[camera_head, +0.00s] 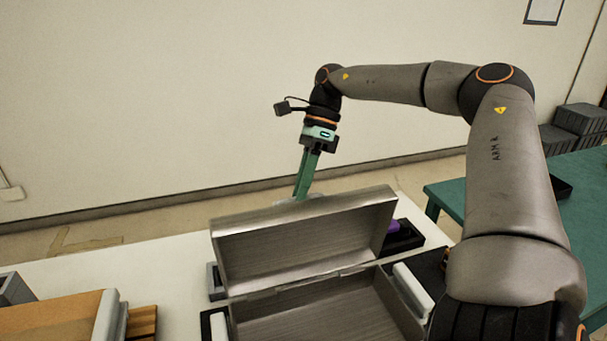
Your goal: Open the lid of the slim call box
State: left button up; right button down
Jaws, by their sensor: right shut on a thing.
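The slim call box is a brushed-metal case on the white table; its base (335,312) shows at the bottom centre, cut off by the picture's edge. Its lid (305,245) stands raised on the hinge side, with its hollow inner face towards me. The visible part of the base's inside looks empty. My right gripper (301,192) points down at the lid's far top edge, its green fingers shut on that edge near the middle. The fingertips are partly hidden at the edge. My left gripper is out of view.
A dark tray with a purple thing (393,226) lies right of the lid. A white bar (412,289) is beside the base. An orange-brown board (50,318) and wooden pieces (143,322) lie left. A green table (572,200) stands right. White table (150,262) is clear behind the board.

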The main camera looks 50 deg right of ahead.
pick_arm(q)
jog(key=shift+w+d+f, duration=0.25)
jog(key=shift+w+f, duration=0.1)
pick_arm(e)
jog(key=shift+g+y, duration=0.3)
jog(key=shift+g, duration=0.4)
jog(key=shift+w+d+f, duration=0.55)
jog(key=shift+w+f, duration=0.05)
jog(key=shift+w, duration=0.1)
jog(key=shift+w+d+f, duration=0.55)
jog(key=shift+w, duration=0.15)
jog(key=c, duration=0.9)
grip_release()
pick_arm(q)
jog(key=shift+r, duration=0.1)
pick_arm(e)
jog(key=shift+o, duration=0.3)
jog(key=shift+w+r, duration=0.15)
